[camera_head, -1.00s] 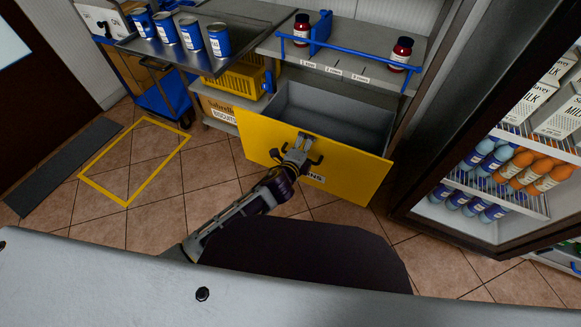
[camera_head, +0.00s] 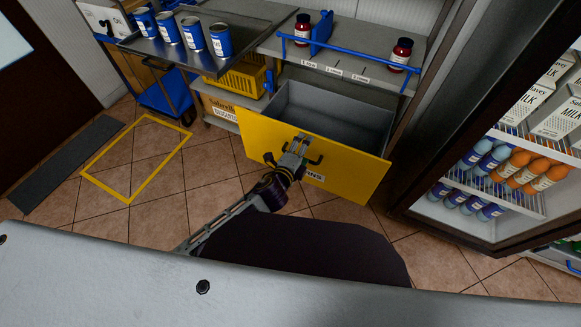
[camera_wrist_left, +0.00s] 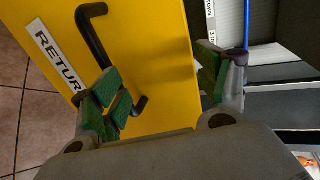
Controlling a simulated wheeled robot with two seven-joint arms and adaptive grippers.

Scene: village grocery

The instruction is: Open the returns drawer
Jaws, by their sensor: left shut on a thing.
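The returns drawer (camera_head: 345,168) has a yellow front and a grey inside, and stands pulled out below the shelf in the head view. Its inside looks empty. In the left wrist view, its front (camera_wrist_left: 165,60) bears a dark bar handle (camera_wrist_left: 96,42) and a label, partly hidden by my finger. In the left wrist view, one green-padded finger is beside the handle and the other at the top edge. The exact contact is hard to see. My right gripper is not in view.
A glass-doored fridge (camera_head: 490,190) with bottles and milk stands close on the right. Above the drawer is a shelf (camera_head: 360,62) with a blue rail and red jars. A tray (camera_head: 170,48) holds blue cans. The tiled floor (camera_head: 215,170) to the left is clear.

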